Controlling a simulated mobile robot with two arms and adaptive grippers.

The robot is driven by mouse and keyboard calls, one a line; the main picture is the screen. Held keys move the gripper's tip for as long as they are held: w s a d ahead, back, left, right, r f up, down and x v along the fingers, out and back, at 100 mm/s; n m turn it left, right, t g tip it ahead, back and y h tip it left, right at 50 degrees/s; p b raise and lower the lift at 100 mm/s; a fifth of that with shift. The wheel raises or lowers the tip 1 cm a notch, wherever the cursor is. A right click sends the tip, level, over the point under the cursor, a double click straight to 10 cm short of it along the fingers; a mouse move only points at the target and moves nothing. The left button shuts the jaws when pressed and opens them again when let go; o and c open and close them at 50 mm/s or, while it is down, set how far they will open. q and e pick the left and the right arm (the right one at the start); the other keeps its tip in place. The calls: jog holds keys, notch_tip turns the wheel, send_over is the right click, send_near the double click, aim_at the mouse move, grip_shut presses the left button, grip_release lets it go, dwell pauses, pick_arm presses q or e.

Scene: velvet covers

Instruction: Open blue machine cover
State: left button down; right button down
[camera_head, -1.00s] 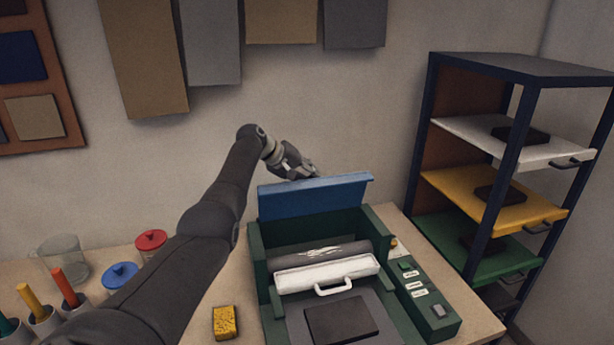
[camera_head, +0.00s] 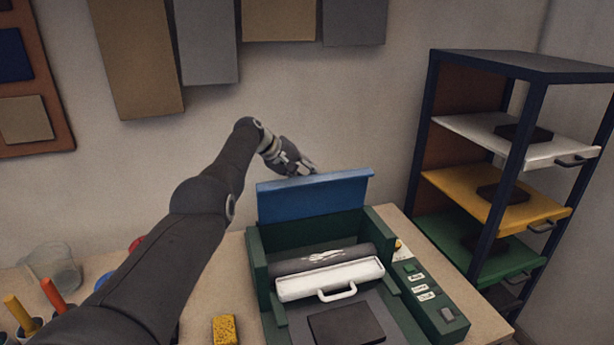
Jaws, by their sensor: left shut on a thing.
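The blue cover (camera_head: 313,197) stands raised, near upright, at the back of the green machine (camera_head: 317,231). The dark roller (camera_head: 322,258) and a white part with a handle (camera_head: 330,279) lie exposed in front of it. My left gripper (camera_head: 308,171) is at the cover's top edge, left of its middle. It is shut on the cover's edge, though the cover hides part of the fingers. My right gripper is not in view.
A control panel (camera_head: 430,303) is on the machine's right side. A yellow sponge (camera_head: 225,330) lies on the table to its left. A dark rack (camera_head: 427,124) with coloured shelves stands at right.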

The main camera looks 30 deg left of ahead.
pick_arm(q)
jog(key=shift+d+f, duration=0.15)
jog(key=shift+f, duration=0.05)
jog(key=c, duration=1.2)
grip_release()
jog(key=shift+r, duration=0.1)
jog(key=v, duration=1.2)
